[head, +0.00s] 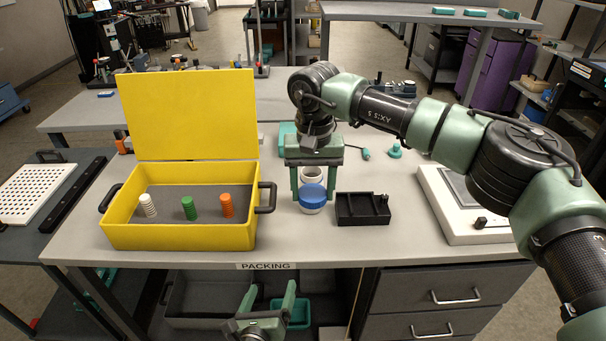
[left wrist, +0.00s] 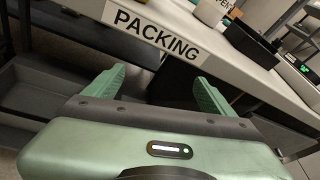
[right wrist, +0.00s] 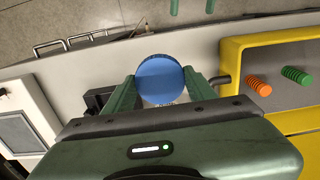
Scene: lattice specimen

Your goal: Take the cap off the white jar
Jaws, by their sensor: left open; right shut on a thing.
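The left wrist view shows a white body with a partly cut-off label (left wrist: 211,11). My right gripper (head: 316,196) reaches down from above, a finger on each side of the cap, and is shut on it. The blue cap (right wrist: 160,76) also shows between the fingers in the right wrist view. My left gripper (head: 268,296) is open and empty, low in front of the table's front edge.
A white round container (head: 312,173) shows between the right fingers. A black tray (head: 347,220) is right of the jar. An open yellow box (head: 120,235) with coloured ribbed pieces stands left. A white flat device (head: 430,185) lies right. Drawers (head: 425,296) are below the tabletop.

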